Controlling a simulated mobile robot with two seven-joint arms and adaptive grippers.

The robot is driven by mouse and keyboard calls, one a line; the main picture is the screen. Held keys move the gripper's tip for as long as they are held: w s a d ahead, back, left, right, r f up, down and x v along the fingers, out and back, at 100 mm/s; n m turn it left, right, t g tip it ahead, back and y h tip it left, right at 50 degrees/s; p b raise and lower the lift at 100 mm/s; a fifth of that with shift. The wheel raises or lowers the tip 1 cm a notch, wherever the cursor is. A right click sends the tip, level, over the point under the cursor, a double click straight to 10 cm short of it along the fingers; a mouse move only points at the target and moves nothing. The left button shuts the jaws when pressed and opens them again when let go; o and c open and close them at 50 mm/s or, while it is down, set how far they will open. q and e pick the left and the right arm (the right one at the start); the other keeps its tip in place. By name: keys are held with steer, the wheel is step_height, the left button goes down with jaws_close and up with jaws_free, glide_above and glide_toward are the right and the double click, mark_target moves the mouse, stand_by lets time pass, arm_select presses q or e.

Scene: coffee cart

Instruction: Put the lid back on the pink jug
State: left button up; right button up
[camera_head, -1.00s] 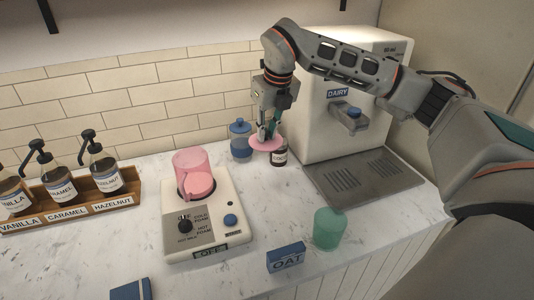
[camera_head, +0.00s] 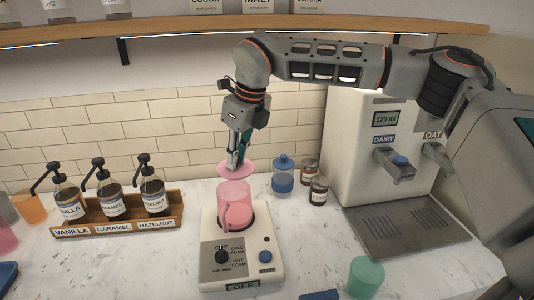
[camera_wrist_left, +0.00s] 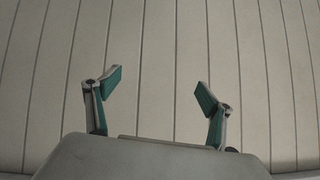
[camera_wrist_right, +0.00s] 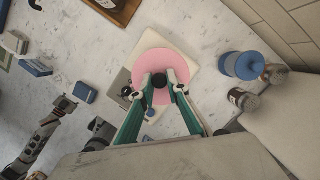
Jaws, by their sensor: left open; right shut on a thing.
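The pink jug (camera_head: 235,207) stands upright on the white frother base (camera_head: 237,262), its handle toward the front. My right gripper (camera_head: 236,160) is shut on the knob of the pink lid (camera_head: 236,170) and holds it above the jug, with a small gap to the rim. In the right wrist view the round lid (camera_wrist_right: 154,62) spreads beyond the fingertips (camera_wrist_right: 160,82) and hides the jug beneath it. My left gripper (camera_wrist_left: 160,88) is open and empty in the left wrist view, facing pale vertical panelling.
A blue lidded jug (camera_head: 283,178) and small dark jars (camera_head: 318,191) stand right of the base. A syrup rack (camera_head: 118,218) is at left, the dispenser (camera_head: 375,150) at right. A green cup (camera_head: 366,277) stands at front right.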

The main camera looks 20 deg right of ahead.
mark_target(233, 173)
steer(key=shift+w+a, duration=0.15)
steer(key=shift+a, duration=0.4)
steer(key=shift+f+b, duration=0.8)
steer(key=shift+f, duration=0.45)
steer(key=shift+f+b, duration=0.3)
steer(key=shift+f, duration=0.1)
steer(key=shift+f+b, duration=0.45)
steer(key=shift+f, duration=0.6)
steer(key=shift+f+b, duration=0.4)
arm_select(q)
steer(key=shift+w+d+f+h, duration=0.2)
steer(key=shift+w+d+f, duration=0.1)
steer(key=shift+d, duration=0.3)
steer(key=shift+w+d+f+h, duration=0.2)
steer(key=shift+d+f, duration=0.05)
steer(key=shift+d, duration=0.3)
steer(key=shift+w+r, duration=0.1)
steer(key=shift+r, duration=0.25)
